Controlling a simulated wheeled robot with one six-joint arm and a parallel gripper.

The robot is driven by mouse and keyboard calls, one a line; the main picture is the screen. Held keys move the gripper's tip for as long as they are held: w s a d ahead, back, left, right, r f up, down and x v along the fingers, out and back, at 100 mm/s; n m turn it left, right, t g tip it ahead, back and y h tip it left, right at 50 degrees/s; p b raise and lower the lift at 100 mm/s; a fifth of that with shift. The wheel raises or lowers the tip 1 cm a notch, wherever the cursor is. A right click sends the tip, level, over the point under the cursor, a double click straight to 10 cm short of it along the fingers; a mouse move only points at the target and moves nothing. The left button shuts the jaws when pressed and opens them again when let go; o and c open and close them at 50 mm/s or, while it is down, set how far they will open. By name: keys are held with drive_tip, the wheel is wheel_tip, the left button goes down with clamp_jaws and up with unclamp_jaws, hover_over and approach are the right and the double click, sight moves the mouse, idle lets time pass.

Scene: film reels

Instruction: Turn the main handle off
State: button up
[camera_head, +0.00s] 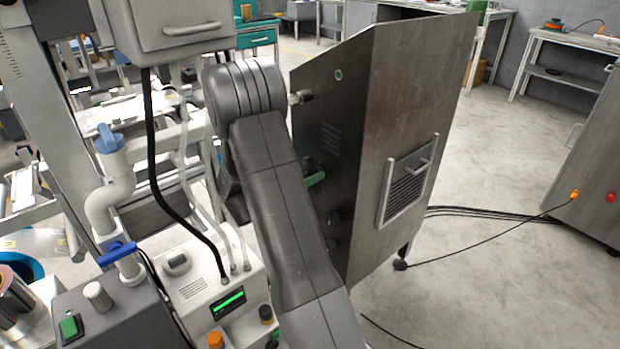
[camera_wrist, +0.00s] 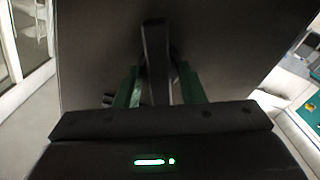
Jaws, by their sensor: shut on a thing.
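The main handle (camera_wrist: 156,55) is a dark upright lever on a dark panel (camera_wrist: 95,40) in the wrist view. My gripper (camera_wrist: 162,78) has green fingers, one on each side of the lever, and is shut on it. In the head view one green finger of my gripper (camera_head: 316,179) shows beside the side panel of a tall metal cabinet (camera_head: 345,120). My grey arm hides the rest of the gripper there, and I cannot make out the handle in that view.
Dark knobs (camera_head: 334,217) sit below the gripper on the cabinet's side. A white control box (camera_head: 215,290) with a green display and cables stands close on the left, beside a grey box with a green button (camera_head: 70,327). Open concrete floor (camera_head: 500,170) lies right of the cabinet.

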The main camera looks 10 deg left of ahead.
drive_tip(key=m+b, duration=0.1)
drive_tip(key=m, duration=0.3)
drive_tip(key=shift+m, duration=0.4)
idle(0.4)
drive_tip(key=o, duration=0.6)
drive_tip(key=shift+o, duration=0.2)
drive_tip(key=shift+s, duration=0.1)
drive_tip(key=p+v, duration=0.2)
drive_tip(key=v, duration=1.1)
drive_tip(key=shift+s+a, duration=0.25)
